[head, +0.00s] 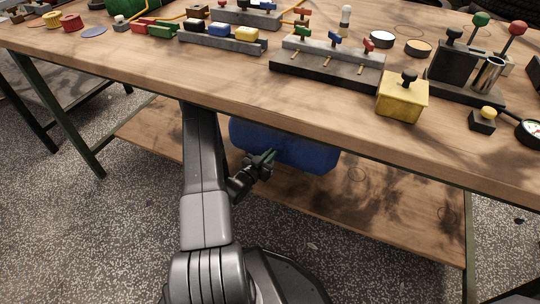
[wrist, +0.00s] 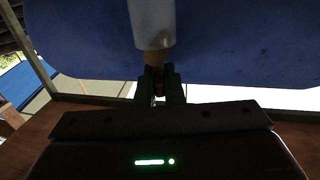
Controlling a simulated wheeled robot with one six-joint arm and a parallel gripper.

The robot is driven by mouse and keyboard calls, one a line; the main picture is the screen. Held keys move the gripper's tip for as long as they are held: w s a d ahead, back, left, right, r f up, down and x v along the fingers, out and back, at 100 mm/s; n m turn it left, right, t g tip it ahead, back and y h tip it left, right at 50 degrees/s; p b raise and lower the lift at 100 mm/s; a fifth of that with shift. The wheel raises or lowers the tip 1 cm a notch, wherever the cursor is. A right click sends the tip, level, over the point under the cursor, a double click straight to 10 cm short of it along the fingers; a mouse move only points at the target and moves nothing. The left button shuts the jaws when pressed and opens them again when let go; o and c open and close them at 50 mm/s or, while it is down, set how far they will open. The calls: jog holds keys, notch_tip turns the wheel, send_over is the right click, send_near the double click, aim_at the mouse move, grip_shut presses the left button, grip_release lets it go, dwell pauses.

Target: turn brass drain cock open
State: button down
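The blue tank (head: 300,150) lies on its side on the shelf under the tabletop; it fills the upper wrist view (wrist: 230,45). In the wrist view a pale grey cylinder (wrist: 152,22) hangs in front of the tank. A small brass-coloured piece, seemingly the drain cock (wrist: 157,58), shows at its lower end. My gripper (head: 268,158) is at the tank's lower front. Its two dark fingers (wrist: 160,85) stand close together, one on each side of a dark brownish part below the brass. They look shut on it, though shadow hides the exact contact. The cock's turn angle cannot be told.
The wooden tabletop (head: 140,65) overhangs my arm and carries blocks, valves and a yellow box (head: 403,98). The lower shelf (head: 370,205) is mostly bare. A dark green table leg (head: 62,118) stands at the left.

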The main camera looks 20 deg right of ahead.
jog(key=shift+t, duration=0.3)
jog(key=shift+n+t+y+b, duration=0.4)
jog(key=shift+n+t+y, duration=0.1)
jog(key=shift+n+t, duration=0.2)
jog(key=c, duration=1.5)
grip_release()
jog(key=shift+c, duration=0.2)
jog(key=p+v, duration=0.3)
jog(key=v, duration=1)
jog(key=shift+s+a, duration=0.25)
jog(key=shift+a, duration=0.1)
jog(key=shift+d, duration=0.1)
